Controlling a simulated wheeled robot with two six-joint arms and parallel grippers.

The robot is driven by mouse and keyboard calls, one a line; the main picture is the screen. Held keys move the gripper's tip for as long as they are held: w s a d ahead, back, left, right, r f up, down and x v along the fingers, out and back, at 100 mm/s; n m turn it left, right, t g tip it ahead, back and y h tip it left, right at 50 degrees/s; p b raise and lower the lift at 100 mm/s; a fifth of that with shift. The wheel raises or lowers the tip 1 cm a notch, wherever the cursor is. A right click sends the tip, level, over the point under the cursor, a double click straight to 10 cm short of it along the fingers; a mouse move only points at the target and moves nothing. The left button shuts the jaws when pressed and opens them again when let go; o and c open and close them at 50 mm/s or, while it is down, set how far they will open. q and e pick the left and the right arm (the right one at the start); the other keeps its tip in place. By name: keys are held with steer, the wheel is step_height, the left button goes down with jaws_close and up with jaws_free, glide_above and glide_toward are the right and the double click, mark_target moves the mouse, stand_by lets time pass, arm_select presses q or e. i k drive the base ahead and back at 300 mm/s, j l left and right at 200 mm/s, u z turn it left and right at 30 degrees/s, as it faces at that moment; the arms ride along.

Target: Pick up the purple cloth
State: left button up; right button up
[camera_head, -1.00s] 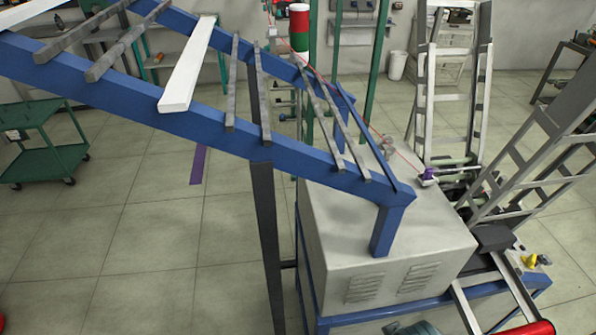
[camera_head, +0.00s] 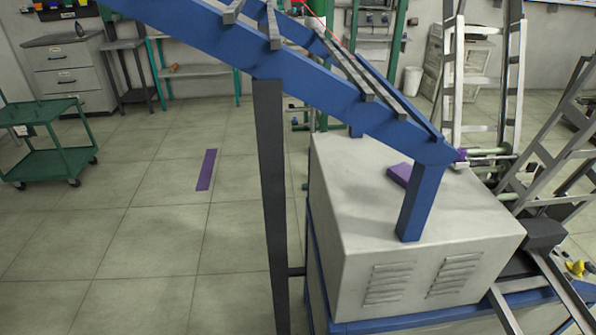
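A flat purple piece (camera_head: 400,174), which looks like the folded purple cloth, lies on the top of the light grey machine housing (camera_head: 345,190). The blue sloping frame and its short post stand in front of it and hide part of its right side. A long purple strip (camera_head: 207,170) lies flat on the tiled floor to the left; I cannot tell whether it is cloth or a floor marking. Neither of my grippers shows in this view.
The blue frame (camera_head: 330,85) slopes over the housing, on a dark post (camera_head: 270,190). A green cart (camera_head: 50,155) stands at the left, and a grey drawer cabinet (camera_head: 68,72) behind it. Metal ladder-like frames (camera_head: 450,80) rise at the right. The left floor is mostly clear.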

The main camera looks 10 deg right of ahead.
mark_target(400, 173)
steer(key=l+z, duration=0.1)
steer(key=l, duration=0.7)
steer(key=i+l+z, duration=0.1)
steer(key=l, duration=0.7)
